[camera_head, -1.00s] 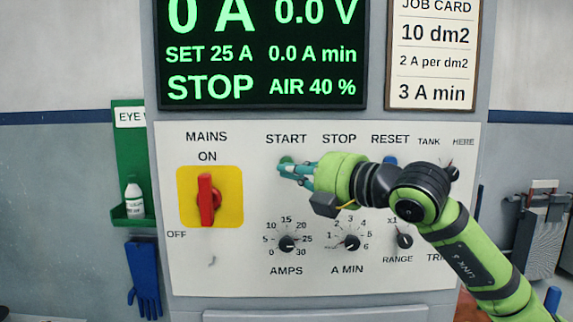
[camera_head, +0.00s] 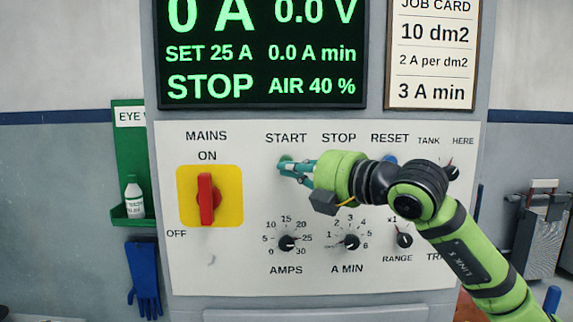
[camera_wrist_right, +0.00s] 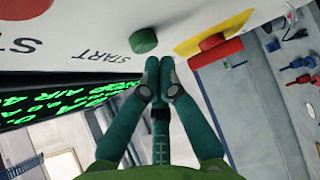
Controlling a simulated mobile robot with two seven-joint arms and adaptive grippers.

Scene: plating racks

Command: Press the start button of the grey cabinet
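The grey cabinet (camera_head: 167,285) fills the middle of the head view. Its green START button (camera_head: 284,159) is partly hidden behind my right fingertips; it also shows as a green disc in the right wrist view (camera_wrist_right: 143,40). My right gripper (camera_head: 284,167) is at the START button, coming from the right. In the right wrist view its fingertips (camera_wrist_right: 159,66) are together with nothing between them, close beside the button. I cannot tell whether they touch it. The display (camera_head: 262,52) reads STOP, 0 A and 0.0 V. My left gripper is not in view.
A red mains switch (camera_head: 207,198) on a yellow plate stands upright toward ON, left of the START button. The STOP button is hidden behind my right gripper. The blue RESET button (camera_head: 389,160) and several black knobs (camera_head: 287,243) are nearby.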

